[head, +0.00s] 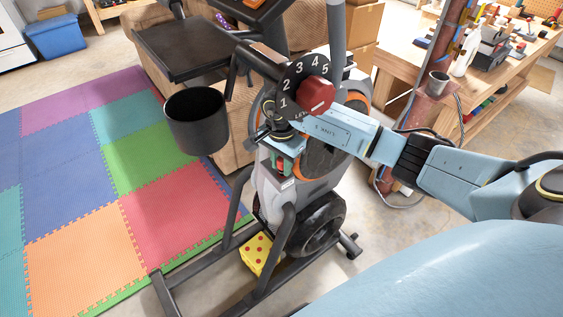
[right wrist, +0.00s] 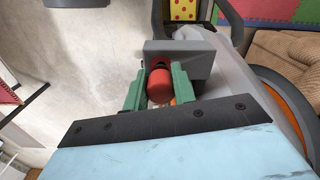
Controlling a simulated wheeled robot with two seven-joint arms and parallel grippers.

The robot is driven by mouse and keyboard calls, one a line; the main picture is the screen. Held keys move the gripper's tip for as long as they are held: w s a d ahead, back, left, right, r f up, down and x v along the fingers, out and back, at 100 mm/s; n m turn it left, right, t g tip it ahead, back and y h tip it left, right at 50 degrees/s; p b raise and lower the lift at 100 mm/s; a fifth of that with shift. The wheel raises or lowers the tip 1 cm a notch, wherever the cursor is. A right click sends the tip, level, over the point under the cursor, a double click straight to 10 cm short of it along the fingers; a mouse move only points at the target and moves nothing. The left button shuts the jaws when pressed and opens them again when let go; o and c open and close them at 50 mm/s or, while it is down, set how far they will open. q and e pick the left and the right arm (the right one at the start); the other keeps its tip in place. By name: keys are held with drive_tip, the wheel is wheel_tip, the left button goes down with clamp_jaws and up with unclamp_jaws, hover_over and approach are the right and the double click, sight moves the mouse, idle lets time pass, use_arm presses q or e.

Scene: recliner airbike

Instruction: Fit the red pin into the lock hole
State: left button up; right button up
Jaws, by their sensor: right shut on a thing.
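My right gripper (head: 283,160) is low beside the exercise bike's grey body, below the numbered dial. In the right wrist view its green fingers (right wrist: 158,90) are shut on the red pin (right wrist: 160,87), a short red cylinder. The pin is in front of a grey block (right wrist: 192,60) on the bike. A dark spot that looks like the lock hole (right wrist: 159,63) shows at the pin's far end. The pin covers part of it, so I cannot tell whether the tip is inside. My left gripper is not in view.
A dial with a red knob (head: 316,95) stands above my right gripper. A black cup (head: 196,121) hangs to its left. A yellow dotted block (head: 256,254) lies low by the bike frame. A workbench (head: 400,55) stands at the right; coloured mats (head: 60,190) cover the left floor.

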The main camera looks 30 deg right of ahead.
drive_tip(key=shift+f+b, duration=0.75)
drive_tip(key=shift+f, duration=0.15)
drive_tip(key=o, duration=1.1)
drive_tip(key=shift+r, duration=0.1)
drive_tip(key=shift+r, duration=0.1)
wheel_tip(320, 180, up, 7)
drive_tip(key=shift+r, duration=0.15)
